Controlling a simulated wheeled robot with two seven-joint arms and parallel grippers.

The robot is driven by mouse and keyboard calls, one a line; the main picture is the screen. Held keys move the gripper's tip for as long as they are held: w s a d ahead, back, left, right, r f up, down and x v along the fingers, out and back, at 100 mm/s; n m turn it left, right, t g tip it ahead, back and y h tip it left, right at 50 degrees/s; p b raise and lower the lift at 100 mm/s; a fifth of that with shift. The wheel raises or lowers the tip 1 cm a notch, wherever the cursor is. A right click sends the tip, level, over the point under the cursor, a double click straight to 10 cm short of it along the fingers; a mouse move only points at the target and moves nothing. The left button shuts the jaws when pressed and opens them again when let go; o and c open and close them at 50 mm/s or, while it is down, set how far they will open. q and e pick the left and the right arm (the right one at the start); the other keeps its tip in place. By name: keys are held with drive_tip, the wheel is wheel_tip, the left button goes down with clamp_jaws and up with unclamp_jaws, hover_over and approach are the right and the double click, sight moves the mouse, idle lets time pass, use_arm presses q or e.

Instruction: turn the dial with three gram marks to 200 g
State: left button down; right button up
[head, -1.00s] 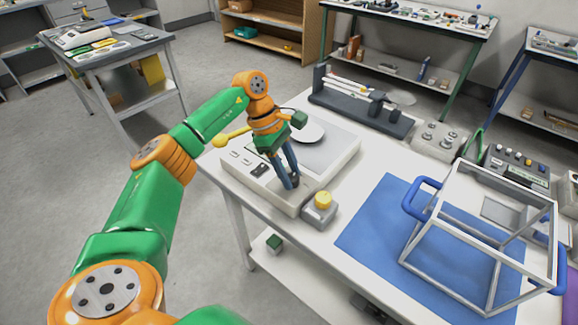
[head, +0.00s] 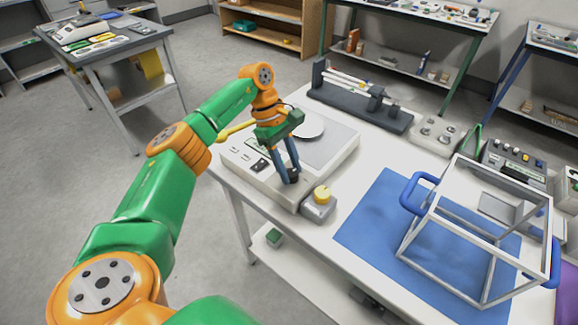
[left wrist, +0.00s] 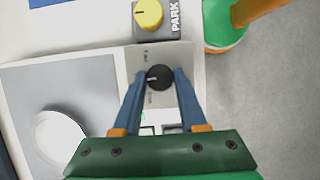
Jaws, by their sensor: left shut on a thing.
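The dial is a black round knob (left wrist: 160,78) with a pale pointer line on the front panel of the white scale (left wrist: 90,55). Small marks beside it are too small to read. My left gripper (left wrist: 160,84) is shut on the knob, one blue finger on each side. In the head view, the left gripper (head: 292,178) reaches down onto the scale's near corner (head: 285,196), and its fingers partly hide the knob. A yellow knob (head: 322,195) on a grey block sits beside the scale; the left wrist view shows it (left wrist: 148,13) with a "PARK" label. My right gripper is not in view.
A round pale pan (head: 308,128) lies on the scale. A blue mat (head: 375,215) with a white-framed, blue-handled crate (head: 408,262) lies to the right. Other tables and shelves stand farther back.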

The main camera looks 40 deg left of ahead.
use_arm(q)
drive_tip(key=shift+c, duration=2.2)
unclamp_jaws()
drive_tip(key=v, duration=0.7)
